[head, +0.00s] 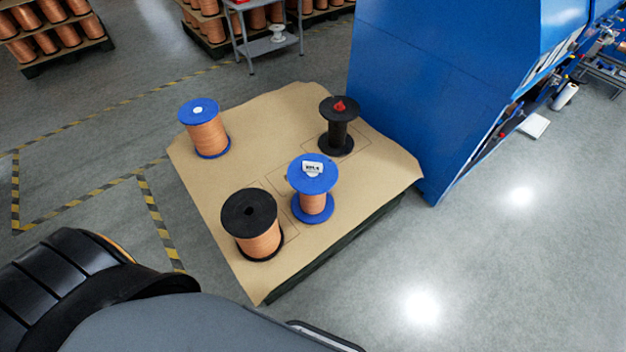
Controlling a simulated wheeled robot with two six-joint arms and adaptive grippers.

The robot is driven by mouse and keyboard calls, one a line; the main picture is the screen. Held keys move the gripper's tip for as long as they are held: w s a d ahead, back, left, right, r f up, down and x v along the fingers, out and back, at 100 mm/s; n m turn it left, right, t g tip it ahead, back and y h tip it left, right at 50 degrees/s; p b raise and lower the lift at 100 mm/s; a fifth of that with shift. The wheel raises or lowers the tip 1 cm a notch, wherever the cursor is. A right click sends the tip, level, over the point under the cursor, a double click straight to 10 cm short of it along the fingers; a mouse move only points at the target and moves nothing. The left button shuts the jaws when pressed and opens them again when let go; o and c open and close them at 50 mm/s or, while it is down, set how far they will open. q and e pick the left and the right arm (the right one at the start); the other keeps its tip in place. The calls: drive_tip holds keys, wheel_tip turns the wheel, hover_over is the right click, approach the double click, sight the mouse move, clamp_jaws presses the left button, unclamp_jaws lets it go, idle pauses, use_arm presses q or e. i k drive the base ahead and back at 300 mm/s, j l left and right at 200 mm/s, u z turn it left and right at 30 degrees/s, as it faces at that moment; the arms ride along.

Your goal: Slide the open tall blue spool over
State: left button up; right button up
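Two blue-flanged spools of copper wire stand upright on a brown sheet-covered pallet (262,115). One blue spool (207,137) stands at the back left, with a white spot at the centre of its top; whether this is a hole or a plug I cannot tell. The other blue spool (313,203) stands near the front right edge, with a white label on top. It looks similar in height, so I cannot tell which is the tall one. Neither gripper is in view, and nothing is seen touching the spools.
A black-flanged copper spool (258,243) stands at the pallet's front left. A dark spool (337,135) with a red piece on top stands at back right. A large blue machine (432,90) rises close behind the right side. Bare sheet lies between the spools.

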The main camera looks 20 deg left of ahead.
sight(310, 205)
drive_tip(key=l+u, duration=0.1)
drive_tip(key=u, duration=0.3)
drive_tip(key=i+l+u, duration=0.1)
drive_tip(key=u, duration=0.25)
drive_tip(key=i+l+u, duration=0.2)
drive_tip(key=l+u, duration=0.2)
drive_tip(key=l, duration=0.95)
drive_tip(key=l+u, duration=0.4)
drive_tip(key=l, duration=1.5)
